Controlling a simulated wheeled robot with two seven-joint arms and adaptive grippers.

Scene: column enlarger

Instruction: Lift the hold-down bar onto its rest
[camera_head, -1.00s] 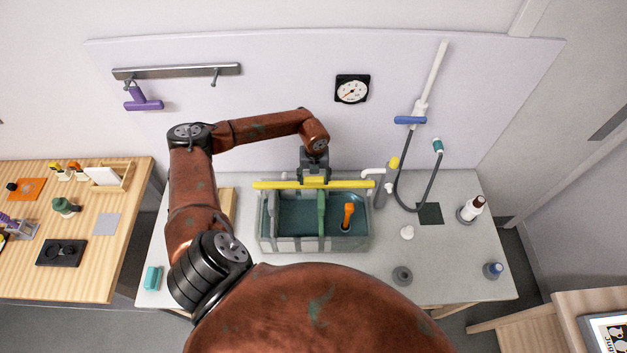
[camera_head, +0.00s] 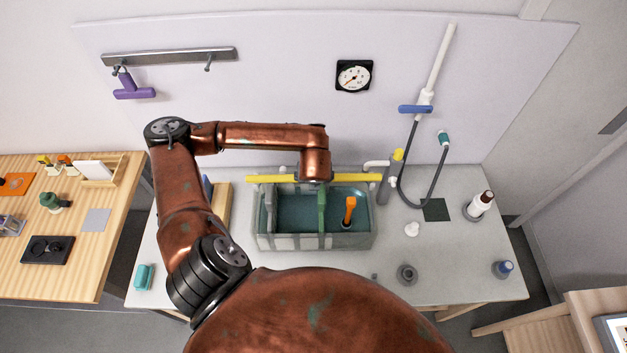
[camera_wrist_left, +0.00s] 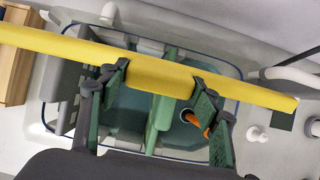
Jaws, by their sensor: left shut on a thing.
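The yellow hold-down bar (camera_head: 268,179) lies across the back side of the grey tank (camera_head: 262,241) in the head view, reaching past both of its sides. In the left wrist view the bar (camera_wrist_left: 45,42) runs across the frame, slightly tilted. My left gripper (camera_wrist_left: 155,78) has its two fingers at either end of the bar's thicker middle grip and is shut on it. In the head view my own wrist hides the gripper and the bar's middle. The bar's rest cannot be made out. My right gripper is not in view.
Inside the tank are a green divider (camera_head: 322,212) and an orange-handled tool (camera_head: 350,208). A white pipe (camera_head: 377,164) and a yellow-topped grey cylinder (camera_head: 397,155) stand close to the bar's right end. A hose (camera_head: 411,160) curves beyond them.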

